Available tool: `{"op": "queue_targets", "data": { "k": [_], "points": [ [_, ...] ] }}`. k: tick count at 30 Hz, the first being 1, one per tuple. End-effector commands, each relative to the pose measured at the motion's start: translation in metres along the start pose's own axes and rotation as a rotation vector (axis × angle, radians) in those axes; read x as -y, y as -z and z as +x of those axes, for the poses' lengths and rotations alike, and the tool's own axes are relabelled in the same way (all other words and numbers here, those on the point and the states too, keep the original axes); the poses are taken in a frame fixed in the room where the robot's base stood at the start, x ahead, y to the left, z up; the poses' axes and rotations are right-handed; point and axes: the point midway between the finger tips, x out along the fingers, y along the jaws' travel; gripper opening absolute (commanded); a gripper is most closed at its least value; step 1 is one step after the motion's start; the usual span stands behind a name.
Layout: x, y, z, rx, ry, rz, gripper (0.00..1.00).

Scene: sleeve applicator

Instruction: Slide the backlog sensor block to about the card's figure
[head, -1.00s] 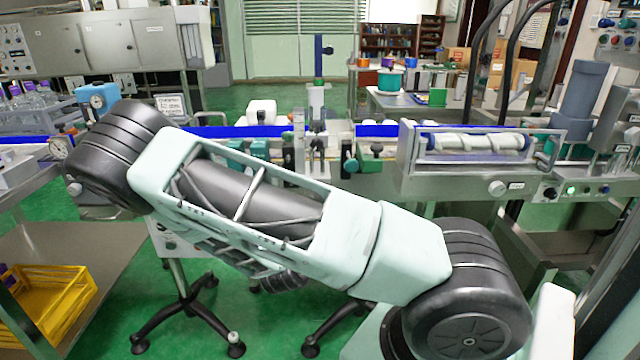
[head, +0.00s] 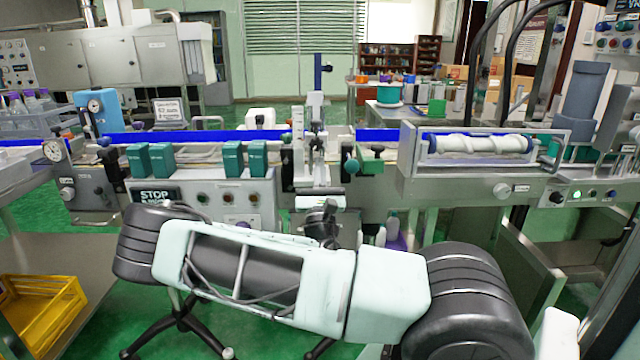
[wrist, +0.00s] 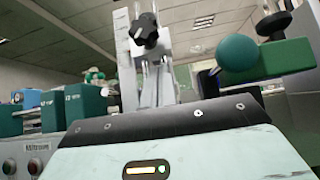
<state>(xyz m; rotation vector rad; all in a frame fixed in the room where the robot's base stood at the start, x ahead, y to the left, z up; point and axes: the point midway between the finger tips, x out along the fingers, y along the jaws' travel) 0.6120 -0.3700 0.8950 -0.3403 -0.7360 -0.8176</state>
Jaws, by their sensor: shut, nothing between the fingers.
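Several teal blocks stand along the front of the conveyor in the head view, one pair at the left (head: 150,160) and one pair nearer the middle (head: 245,158). I cannot tell which is the backlog sensor block. A white card (head: 168,109) stands behind the conveyor; its figure is too small to read. My gripper (head: 320,202) is below the centre post, in front of the conveyor. In the wrist view its pale hand (wrist: 185,150) fills the bottom; the fingertips are not distinct. It holds nothing visible.
The centre post (wrist: 150,60) with a black star knob rises ahead. A green ball knob (wrist: 238,58) projects close at the right. A roller unit (head: 480,145) stands right of centre. A yellow crate (head: 40,308) lies on the left shelf.

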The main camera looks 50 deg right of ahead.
Motion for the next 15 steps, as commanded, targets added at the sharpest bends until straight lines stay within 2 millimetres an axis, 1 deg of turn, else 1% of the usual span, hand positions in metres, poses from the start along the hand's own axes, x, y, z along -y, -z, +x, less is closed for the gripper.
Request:
{"op": "queue_targets", "data": {
  "k": [1, 3, 6, 15],
  "points": [
    [0.001, -0.001, 0.008, 0.001, 0.003, 0.0, 0.0],
    [0.001, 0.0, 0.015, 0.0, 0.002, 0.0, 0.0],
    [0.0, 0.0, 0.021, 0.0, 0.001, 0.001, 0.0],
    [0.0, 0.001, 0.024, -0.002, 0.0, 0.001, 0.0]
  ]
}}
